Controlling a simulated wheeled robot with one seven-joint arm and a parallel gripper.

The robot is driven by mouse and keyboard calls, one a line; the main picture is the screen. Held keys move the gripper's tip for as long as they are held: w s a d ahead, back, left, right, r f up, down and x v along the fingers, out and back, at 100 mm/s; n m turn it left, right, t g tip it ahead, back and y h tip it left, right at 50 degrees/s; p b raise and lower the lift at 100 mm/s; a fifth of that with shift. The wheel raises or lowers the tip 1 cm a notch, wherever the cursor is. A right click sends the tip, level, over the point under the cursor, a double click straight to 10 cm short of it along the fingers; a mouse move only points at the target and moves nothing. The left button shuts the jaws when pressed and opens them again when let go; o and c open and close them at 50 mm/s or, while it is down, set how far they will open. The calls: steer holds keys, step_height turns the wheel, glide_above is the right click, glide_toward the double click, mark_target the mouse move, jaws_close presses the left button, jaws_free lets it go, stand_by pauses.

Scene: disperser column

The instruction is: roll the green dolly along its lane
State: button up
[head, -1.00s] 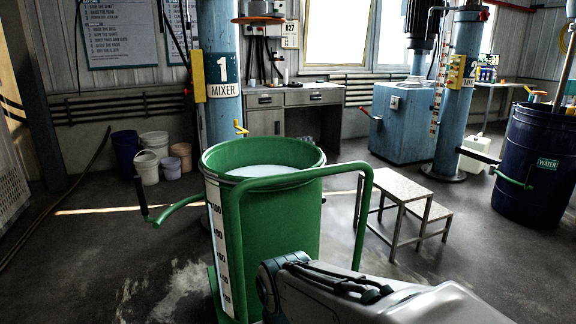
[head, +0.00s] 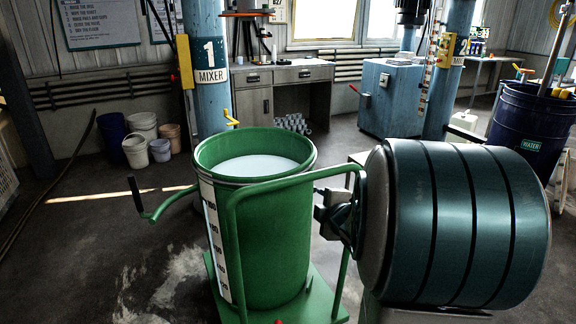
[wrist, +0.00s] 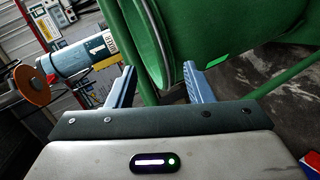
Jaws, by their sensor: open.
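The green dolly (head: 322,290) stands on the floor in the middle of the head view. It carries a green tub (head: 262,235) of white liquid with a measuring scale on its side. A bent green tube handle (head: 295,180) rises on its near side. My gripper (head: 322,203) is beside the handle's right upright. In the wrist view my gripper (wrist: 159,66) has its two blue fingers apart. A green bar (wrist: 137,60) shows between them, in front of the tub wall (wrist: 235,45). I cannot tell whether a finger touches it. My arm hides floor to the right.
A blue mixer column (head: 212,100) marked 1 stands behind the tub. Several buckets (head: 136,150) stand at back left. A desk (head: 285,85) and a blue cabinet (head: 390,98) stand behind. A dark blue water barrel (head: 528,130) is at right. The left floor is mostly clear.

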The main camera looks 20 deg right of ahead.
mark_target(299, 177)
steer(key=w+n, duration=0.1)
steer(key=w, duration=0.3)
steer(key=w+n+t+y+p, duration=0.1)
steer(key=w, duration=0.4)
steer(key=w+n+t+y+p, duration=0.1)
steer(key=w+n, duration=0.1)
steer(key=w, duration=0.3)
steer(key=shift+r, duration=0.3)
jaws_close()
